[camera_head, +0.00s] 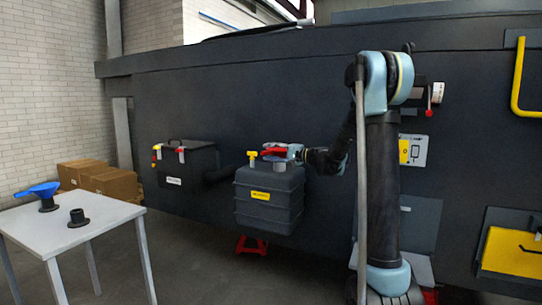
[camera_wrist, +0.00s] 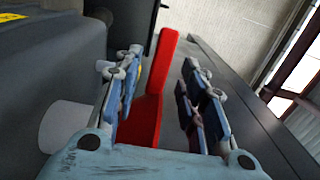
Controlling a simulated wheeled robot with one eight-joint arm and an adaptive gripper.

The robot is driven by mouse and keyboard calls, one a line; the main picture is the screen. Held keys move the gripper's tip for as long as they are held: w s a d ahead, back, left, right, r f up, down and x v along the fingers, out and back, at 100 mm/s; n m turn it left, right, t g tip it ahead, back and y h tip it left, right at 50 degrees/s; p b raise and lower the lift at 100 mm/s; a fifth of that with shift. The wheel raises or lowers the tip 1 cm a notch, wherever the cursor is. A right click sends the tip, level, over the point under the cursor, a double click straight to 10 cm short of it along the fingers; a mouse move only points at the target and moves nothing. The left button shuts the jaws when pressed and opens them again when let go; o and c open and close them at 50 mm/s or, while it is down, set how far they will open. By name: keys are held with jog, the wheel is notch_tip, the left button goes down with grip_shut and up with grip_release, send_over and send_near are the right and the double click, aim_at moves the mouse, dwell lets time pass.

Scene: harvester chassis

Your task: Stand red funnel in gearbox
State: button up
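The red funnel (camera_head: 274,151) is above the top of the dark gearbox (camera_head: 270,208), which has a yellow label. In the wrist view the funnel (camera_wrist: 152,105) lies between the fingers of my gripper (camera_wrist: 158,98). My gripper (camera_head: 284,150) reaches in from the right. Its fingers are apart; a gap shows between the funnel and the right finger, and the red wall is close to the left finger. A pale round neck (camera_wrist: 66,126) stands out from the gearbox in the wrist view. The funnel's lower end is hidden, so I cannot tell whether it is in an opening.
A yellow cap or handle (camera_head: 252,156) stands on the gearbox's left top. A black box with red latches (camera_head: 188,163) is further left. The dark chassis wall (camera_head: 230,95) is behind.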

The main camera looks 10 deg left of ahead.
jog(key=v, duration=1.2)
jog(key=shift+w, duration=0.1)
jog(key=s+d+f+n+g+h, duration=0.15)
jog(key=s+f+h, duration=0.3)
jog(key=s, duration=0.65)
jog(key=s+d+f+n+g+h, duration=0.1)
jog(key=s+d+f+h, duration=0.15)
jog(key=s+f, duration=0.55)
jog(key=s+d+f+h, duration=0.5)
jog(key=s+d, duration=0.3)
jog(key=s, duration=0.3)
jog(key=s+d+f+n+g+h, duration=0.1)
jog(key=s+d+f+h, duration=0.4)
jog(key=s+d+f, duration=0.3)
jog(key=s, duration=0.4)
jog(key=shift+f, duration=0.15)
jog(key=shift+s+n+g, duration=0.1)
jog(key=shift+n+g, duration=0.15)
